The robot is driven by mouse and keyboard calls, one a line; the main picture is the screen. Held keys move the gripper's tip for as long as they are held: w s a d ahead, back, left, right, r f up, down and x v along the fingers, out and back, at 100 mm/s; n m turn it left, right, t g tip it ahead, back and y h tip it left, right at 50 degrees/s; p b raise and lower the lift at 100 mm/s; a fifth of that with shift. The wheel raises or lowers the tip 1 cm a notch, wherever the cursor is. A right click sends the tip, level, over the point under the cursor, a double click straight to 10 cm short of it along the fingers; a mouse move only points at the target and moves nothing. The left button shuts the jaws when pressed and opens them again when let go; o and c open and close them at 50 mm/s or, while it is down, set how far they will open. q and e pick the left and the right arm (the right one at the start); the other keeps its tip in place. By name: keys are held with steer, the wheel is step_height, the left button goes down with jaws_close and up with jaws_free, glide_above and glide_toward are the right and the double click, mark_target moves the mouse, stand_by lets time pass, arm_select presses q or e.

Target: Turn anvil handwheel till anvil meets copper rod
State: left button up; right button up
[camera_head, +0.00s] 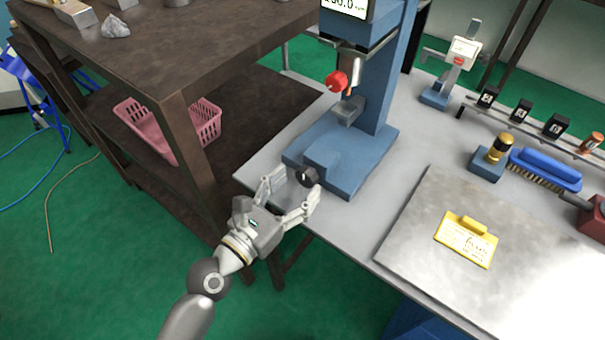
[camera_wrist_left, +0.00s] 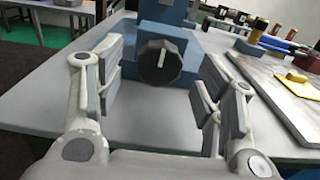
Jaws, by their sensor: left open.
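The handwheel, a dark round knob (camera_head: 307,176) with a white line, sticks out of the front of the blue device (camera_head: 345,155) on the bench. It also shows in the left wrist view (camera_wrist_left: 159,62), with its white line tilted slightly. My left gripper (camera_head: 292,190) is open in front of the knob; in the left wrist view its fingers (camera_wrist_left: 158,88) stand to either side, apart from it. A grey block (camera_head: 347,110), seemingly the anvil, sits below a red knob (camera_head: 337,82). A small copper-coloured piece beside the red knob may be the rod; its gap to the anvil cannot be judged.
A dark shelf table (camera_head: 190,45) stands close on the left, with a pink basket (camera_head: 205,122) on its lower shelf. Right of the device lie a metal plate (camera_head: 405,235), a yellow tag (camera_head: 466,240) and a blue brush (camera_head: 545,168). Bench space between device and plate is clear.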

mark_target(309, 175)
arm_select(q)
steer(key=shift+x, duration=1.45)
steer(key=shift+c, duration=0.4)
steer(key=c, duration=0.9)
